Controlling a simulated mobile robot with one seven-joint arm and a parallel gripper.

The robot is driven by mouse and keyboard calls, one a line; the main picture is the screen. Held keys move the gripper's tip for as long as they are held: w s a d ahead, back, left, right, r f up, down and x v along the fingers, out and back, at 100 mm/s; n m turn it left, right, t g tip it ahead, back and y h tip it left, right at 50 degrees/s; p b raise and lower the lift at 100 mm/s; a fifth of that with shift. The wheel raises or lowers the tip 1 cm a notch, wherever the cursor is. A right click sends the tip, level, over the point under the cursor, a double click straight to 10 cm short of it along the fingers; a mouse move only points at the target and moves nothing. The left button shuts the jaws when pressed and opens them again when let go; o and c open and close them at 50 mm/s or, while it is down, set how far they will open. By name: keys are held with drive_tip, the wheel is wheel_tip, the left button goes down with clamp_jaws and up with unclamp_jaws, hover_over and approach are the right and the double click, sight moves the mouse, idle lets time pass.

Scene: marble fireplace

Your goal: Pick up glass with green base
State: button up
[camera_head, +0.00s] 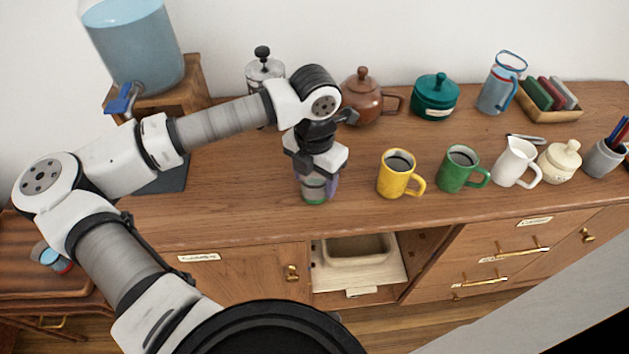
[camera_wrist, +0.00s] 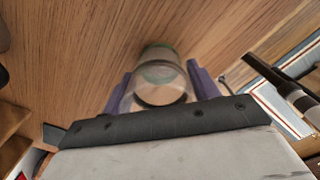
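The clear glass with a green base (camera_head: 314,190) stands upright at the front of the wooden counter, under my gripper (camera_head: 316,184). In the wrist view the glass (camera_wrist: 159,78) is between the two purple fingers of my gripper (camera_wrist: 158,80), its open rim towards the camera and its green base farther away. One finger is on each side, very close to the glass wall. I cannot tell whether both fingers press on it. My gripper's body hides the upper part of the glass in the head view.
A yellow mug (camera_head: 393,177) stands just right of my gripper, then a green mug (camera_head: 457,170) and a white pitcher (camera_head: 513,162). Behind are a French press (camera_head: 262,68), a brown teapot (camera_head: 361,103) and a teal pot (camera_head: 435,98). A water dispenser (camera_head: 140,50) is at the left.

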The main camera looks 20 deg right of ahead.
drive_tip(key=c, duration=0.7)
